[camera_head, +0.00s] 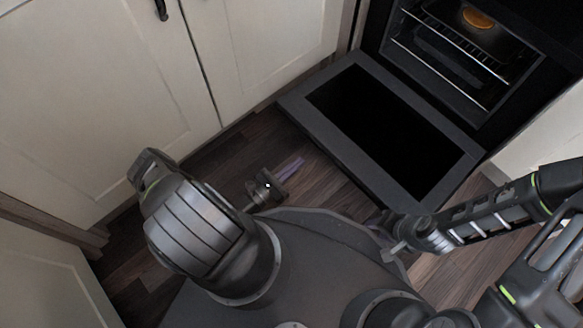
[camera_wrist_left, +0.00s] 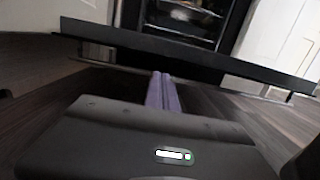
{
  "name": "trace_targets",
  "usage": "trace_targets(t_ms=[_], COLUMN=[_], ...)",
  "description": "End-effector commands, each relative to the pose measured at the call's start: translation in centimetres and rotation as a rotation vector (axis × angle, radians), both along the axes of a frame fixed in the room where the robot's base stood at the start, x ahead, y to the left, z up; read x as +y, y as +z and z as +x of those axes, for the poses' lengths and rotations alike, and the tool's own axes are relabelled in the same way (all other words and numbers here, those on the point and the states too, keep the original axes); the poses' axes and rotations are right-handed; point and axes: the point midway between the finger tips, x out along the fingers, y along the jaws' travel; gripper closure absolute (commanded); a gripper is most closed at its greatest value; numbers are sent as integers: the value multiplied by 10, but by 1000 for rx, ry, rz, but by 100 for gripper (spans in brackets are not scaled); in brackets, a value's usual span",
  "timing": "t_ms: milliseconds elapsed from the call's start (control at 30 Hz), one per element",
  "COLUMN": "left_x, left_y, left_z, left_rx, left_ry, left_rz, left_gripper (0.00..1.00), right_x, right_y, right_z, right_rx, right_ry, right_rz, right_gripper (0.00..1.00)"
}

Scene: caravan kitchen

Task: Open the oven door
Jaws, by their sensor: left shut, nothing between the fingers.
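The oven door (camera_head: 304,101) is folded down, lying open in front of the oven (camera_head: 400,58), with its dark inner panel facing up. In the left wrist view the oven door (camera_wrist_left: 190,50) shows edge-on across the picture, with a bar along its lower side. My left gripper (camera_head: 292,168) is near the floor, just left of the door's outer edge. Its purple fingers (camera_wrist_left: 162,90) are together and empty, pointing toward the door. My right gripper (camera_head: 382,222) is near the door's near right corner. Its fingers are mostly hidden, so I cannot tell their state.
Inside the oven are wire racks (camera_head: 460,45) and a round orange-brown item (camera_head: 478,18). Pale cabinet doors (camera_head: 265,45) stand at the left, one with a dark handle (camera_head: 161,9). A strip of wooden floor (camera_head: 222,160) is clear between cabinets and my base.

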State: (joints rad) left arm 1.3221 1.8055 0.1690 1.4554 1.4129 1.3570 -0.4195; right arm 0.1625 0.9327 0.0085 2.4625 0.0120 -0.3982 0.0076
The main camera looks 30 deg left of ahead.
Motion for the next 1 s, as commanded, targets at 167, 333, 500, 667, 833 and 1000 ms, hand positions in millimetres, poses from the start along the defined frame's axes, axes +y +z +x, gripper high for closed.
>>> trace_targets(t_ms=[167, 333, 500, 667, 833, 1000], left_x=[-15, -24, -24, -25, -25, -25], left_y=[2, 14, 38, 47, 48, 49], left_z=[34, 59, 62, 63, 63, 63], left_rx=[-1, 0, -2, -3, -4, -5], left_ry=[-3, -3, -1, 0, 0, 0], left_rz=[-2, -2, -2, -2, -3, -3], left_gripper=[100, 100, 100, 100, 100, 100], right_x=[-1, -1, -1, -1, -1, -1], right_y=[-10, -13, -13, -13, -13, -12], right_z=[2, 3, 3, 3, 3, 2], right_rx=[-2, -2, -2, -2, -2, -1], right_ry=[-1, -2, -1, -1, -2, -2], right_rz=[2, 3, 3, 3, 3, 3], right_gripper=[64, 64, 64, 64, 64, 64])
